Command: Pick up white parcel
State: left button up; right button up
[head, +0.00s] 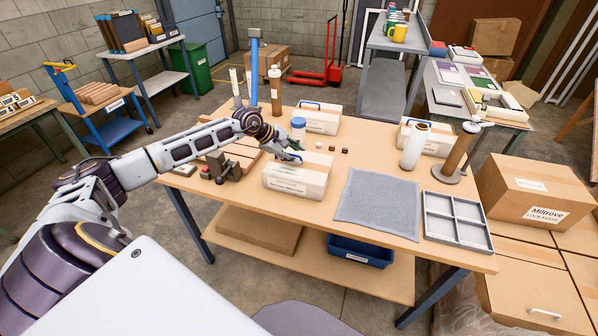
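A white parcel (295,183) with a printed label sits on the front middle of the wooden table (335,220). My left gripper (293,155) is at the top of this parcel, towards its left end, and covers part of the top. The fingers are small and dark here, so I cannot tell whether they are open or shut, or touching the parcel. Two similar pale parcels with handles stand farther back, one at the back middle (318,122) and one at the right (437,143). My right gripper is not in view.
A grey mat (378,207) and a grey divided tray (457,220) lie to the right. A white bottle (413,147) and a brown post on a round base (455,160) stand behind them. A blue-capped jar (298,130) is behind the parcel. A small dark tool (224,168) stands left.

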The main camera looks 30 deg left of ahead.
pick_arm(q)
jog(key=shift+w+d+f, duration=0.1)
jog(key=shift+w+f, duration=0.15)
dwell(0.4)
grip_shut()
dwell(0.4)
jog(key=shift+r, duration=0.15)
